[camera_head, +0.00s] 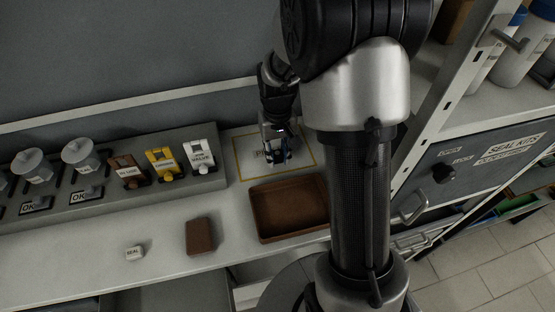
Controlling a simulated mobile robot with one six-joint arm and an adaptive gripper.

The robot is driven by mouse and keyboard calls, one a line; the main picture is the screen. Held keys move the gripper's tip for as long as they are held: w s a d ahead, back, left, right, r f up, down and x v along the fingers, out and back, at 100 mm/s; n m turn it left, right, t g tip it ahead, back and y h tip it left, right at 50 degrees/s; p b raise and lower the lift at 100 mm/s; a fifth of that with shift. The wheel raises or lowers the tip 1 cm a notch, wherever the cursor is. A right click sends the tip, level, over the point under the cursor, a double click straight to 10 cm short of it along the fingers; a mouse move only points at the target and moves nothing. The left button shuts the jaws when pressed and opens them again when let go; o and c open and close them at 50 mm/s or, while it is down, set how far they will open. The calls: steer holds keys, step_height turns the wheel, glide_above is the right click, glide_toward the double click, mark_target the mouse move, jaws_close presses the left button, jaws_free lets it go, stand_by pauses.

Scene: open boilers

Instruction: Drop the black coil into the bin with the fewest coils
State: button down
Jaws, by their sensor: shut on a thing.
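My gripper (276,157) hangs down over a yellow-outlined label area (246,173) at the back of the bench, behind the brown tray. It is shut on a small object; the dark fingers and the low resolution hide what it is. I cannot make out a black coil or any other coil in this view. An empty-looking brown tray (264,238) lies on the bench in front of my gripper. No bin holding coils can be made out.
A raised grey ledge (221,168) carries a white valve (201,157), a yellow one (162,164), a brown one (127,171) and grey capped fittings. A brown block (200,236) and a white SEAL piece (134,253) lie on the bench. A SEAL KITS cabinet (480,165) stands right.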

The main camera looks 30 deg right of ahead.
steer(key=shift+f, duration=1.35)
steer(key=shift+f+b, duration=0.15)
steer(key=shift+b, duration=0.15)
steer(key=c, duration=1.3)
jaws_free()
